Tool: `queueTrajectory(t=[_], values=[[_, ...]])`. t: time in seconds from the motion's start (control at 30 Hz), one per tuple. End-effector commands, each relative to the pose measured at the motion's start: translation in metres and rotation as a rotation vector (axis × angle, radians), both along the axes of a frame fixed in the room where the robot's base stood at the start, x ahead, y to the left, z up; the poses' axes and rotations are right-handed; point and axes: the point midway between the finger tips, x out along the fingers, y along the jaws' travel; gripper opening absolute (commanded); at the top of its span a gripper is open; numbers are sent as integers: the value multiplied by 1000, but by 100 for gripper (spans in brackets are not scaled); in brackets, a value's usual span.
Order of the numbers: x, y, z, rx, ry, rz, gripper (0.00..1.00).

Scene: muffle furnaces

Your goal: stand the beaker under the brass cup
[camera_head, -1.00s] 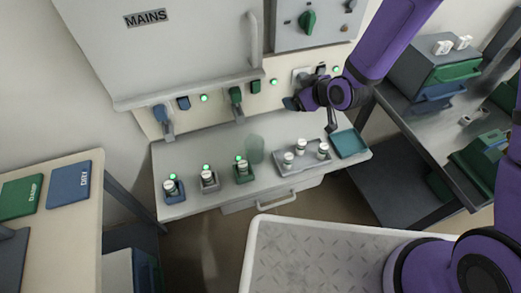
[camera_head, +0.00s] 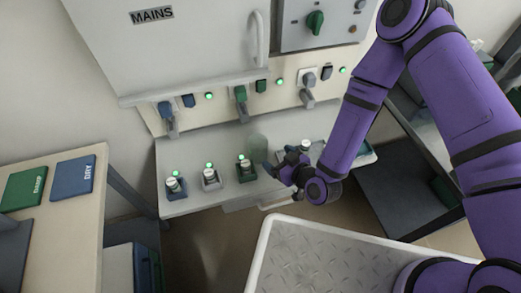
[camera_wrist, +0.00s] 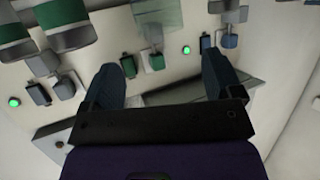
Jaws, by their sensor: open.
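The beaker (camera_head: 257,147) is a pale green, see-through cylinder standing upright on the bench behind the green holder. In the wrist view a see-through shape (camera_wrist: 158,14) at the top edge looks like the beaker. My gripper (camera_head: 272,168) is low over the bench, just right of and in front of the beaker. In the wrist view its two dark fingers (camera_wrist: 160,75) are wide apart with nothing held between them. I cannot pick out a brass cup in either view.
Blue (camera_head: 176,188), grey (camera_head: 211,180) and green (camera_head: 246,172) holders with white-topped pieces and lit green lamps stand left of my gripper. My arm partly hides the tray of white jars and the teal tray (camera_head: 366,154). Plugs and switches line the panel behind.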

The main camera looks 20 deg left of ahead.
Motion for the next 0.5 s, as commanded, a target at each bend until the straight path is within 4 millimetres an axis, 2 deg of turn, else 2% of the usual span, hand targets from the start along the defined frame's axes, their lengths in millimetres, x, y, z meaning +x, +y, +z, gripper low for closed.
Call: queueTrajectory(t=[0.3,0.5], values=[[24,33,-15,1,-1,-1,85],[31,42,-18,1,-1,-1,85]])
